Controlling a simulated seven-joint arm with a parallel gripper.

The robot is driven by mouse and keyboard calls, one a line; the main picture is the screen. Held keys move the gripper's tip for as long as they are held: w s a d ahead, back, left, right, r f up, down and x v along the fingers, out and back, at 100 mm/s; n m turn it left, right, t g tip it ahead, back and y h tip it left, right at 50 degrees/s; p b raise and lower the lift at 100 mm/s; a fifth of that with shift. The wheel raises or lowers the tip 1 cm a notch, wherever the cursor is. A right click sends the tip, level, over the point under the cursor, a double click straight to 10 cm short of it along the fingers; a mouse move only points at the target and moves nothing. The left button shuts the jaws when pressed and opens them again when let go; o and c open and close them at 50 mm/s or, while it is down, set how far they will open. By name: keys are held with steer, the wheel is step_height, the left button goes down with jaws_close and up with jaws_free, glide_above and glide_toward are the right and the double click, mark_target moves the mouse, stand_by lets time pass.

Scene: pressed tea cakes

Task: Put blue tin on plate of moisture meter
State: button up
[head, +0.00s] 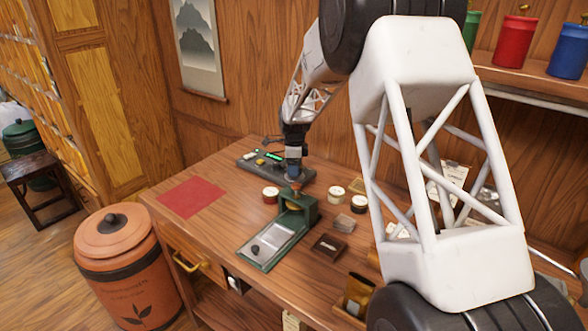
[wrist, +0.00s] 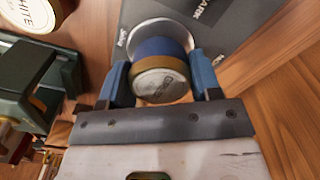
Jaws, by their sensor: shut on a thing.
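The blue tin (wrist: 158,50), with a pale lettered lid, is between my gripper's two blue fingers (wrist: 160,76) in the wrist view. My gripper is shut on its sides. The round metal plate (wrist: 150,27) of the moisture meter shows just beyond the tin, partly hidden by it. I cannot tell whether the tin touches the plate. The meter's dark body (wrist: 225,35) lies around the plate. In the head view the moisture meter (head: 250,164), with a green display, lies at the back of the desk, and my gripper (head: 293,166) is low over its right part.
A green press-like device (head: 270,242) stands in front of the meter. A brown tray (head: 329,247) lies to the right. A red mat (head: 191,197) lies on the left, with bare desk around it.

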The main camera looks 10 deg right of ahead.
steer(key=shift+f, duration=0.5)
steer(key=shift+f, duration=0.15)
steer(key=o, duration=0.9)
steer(key=shift+r, duration=6.15)
